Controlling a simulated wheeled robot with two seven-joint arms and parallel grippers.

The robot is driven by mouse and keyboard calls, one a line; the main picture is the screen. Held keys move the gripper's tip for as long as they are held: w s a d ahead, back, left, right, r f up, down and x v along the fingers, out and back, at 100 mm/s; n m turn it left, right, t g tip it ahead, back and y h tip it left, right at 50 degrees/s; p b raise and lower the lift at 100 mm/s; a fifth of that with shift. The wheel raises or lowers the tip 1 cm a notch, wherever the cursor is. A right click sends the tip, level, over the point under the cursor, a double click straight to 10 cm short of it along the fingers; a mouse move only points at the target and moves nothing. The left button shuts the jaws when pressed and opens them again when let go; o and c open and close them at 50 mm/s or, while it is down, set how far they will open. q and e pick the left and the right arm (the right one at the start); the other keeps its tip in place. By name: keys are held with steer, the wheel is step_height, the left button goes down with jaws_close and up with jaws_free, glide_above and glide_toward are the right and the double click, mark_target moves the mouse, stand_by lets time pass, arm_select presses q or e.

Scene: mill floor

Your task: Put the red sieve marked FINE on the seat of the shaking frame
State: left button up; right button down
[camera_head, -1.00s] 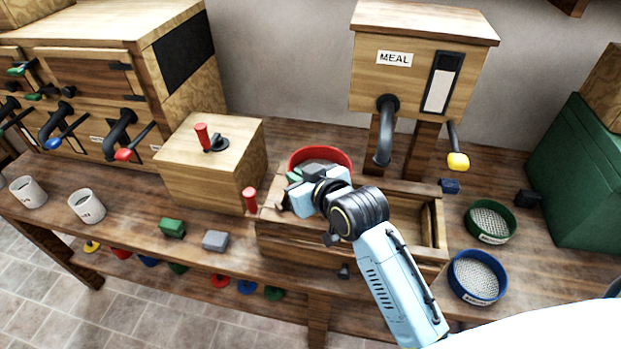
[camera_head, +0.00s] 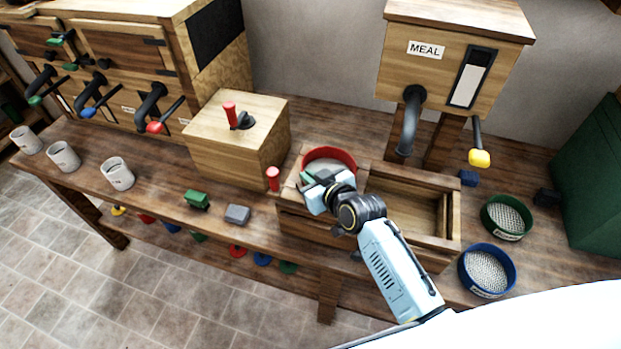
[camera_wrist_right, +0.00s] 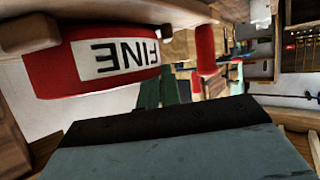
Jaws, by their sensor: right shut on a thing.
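The red sieve (camera_head: 343,159) is over the left end of the wooden shaking frame (camera_head: 410,194), its open top facing up. Its FINE label shows upside down in the right wrist view, where the red wall (camera_wrist_right: 65,68) fills the upper left. My right gripper (camera_head: 320,184) is shut on the near side of the sieve. The gripper hides the sieve's near rim and much of the seat below. I cannot tell whether the sieve touches the seat. My left gripper is not in view.
A green sieve (camera_head: 506,218) and a blue sieve (camera_head: 487,271) stand right of the frame. A crank box (camera_head: 226,150) with a red knob stands at its left, and a red post (camera_head: 273,178) is close to the sieve. The MEAL hopper (camera_head: 448,65) with its spout rises behind.

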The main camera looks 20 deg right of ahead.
steer(key=shift+f, duration=0.2)
steer(key=c, duration=1.6)
jaws_free()
steer(key=shift+s, duration=0.1)
steer(key=v, duration=1.1)
steer(key=shift+s+d+r+p, duration=0.15)
steer(key=shift+s+p, duration=0.2)
